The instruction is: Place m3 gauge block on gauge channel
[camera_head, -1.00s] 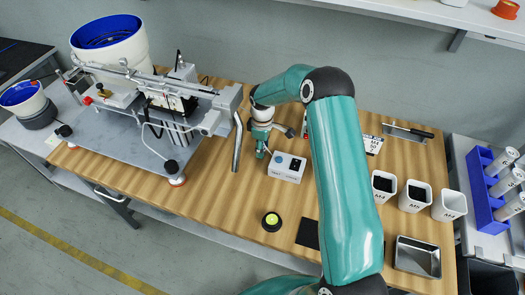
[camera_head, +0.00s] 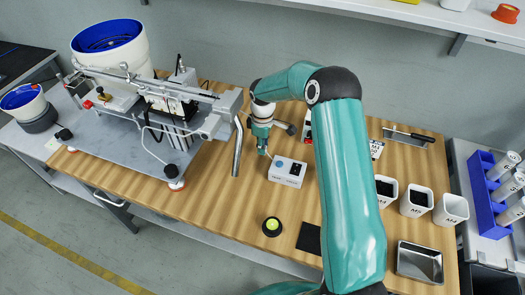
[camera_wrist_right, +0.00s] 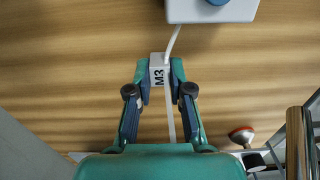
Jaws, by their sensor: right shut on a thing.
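The M3 gauge block (camera_wrist_right: 157,73) is a small grey block with black M3 lettering, seen in the right wrist view. My right gripper (camera_wrist_right: 159,85) is shut on it, with one teal finger on each side. In the head view my right gripper (camera_head: 262,149) points down over the wooden table, just left of a white control box. The block cannot be made out clearly there. I cannot identify the gauge channel for certain in either view. My left gripper is not in view.
The white control box (camera_head: 287,172) has a blue button, and its cable runs below my right gripper. The gantry machine (camera_head: 150,105) with a slanted metal tube (camera_head: 238,147) stands at left. White bins (camera_head: 416,199) and a metal tray (camera_head: 419,263) are at right. The front-left table is clear.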

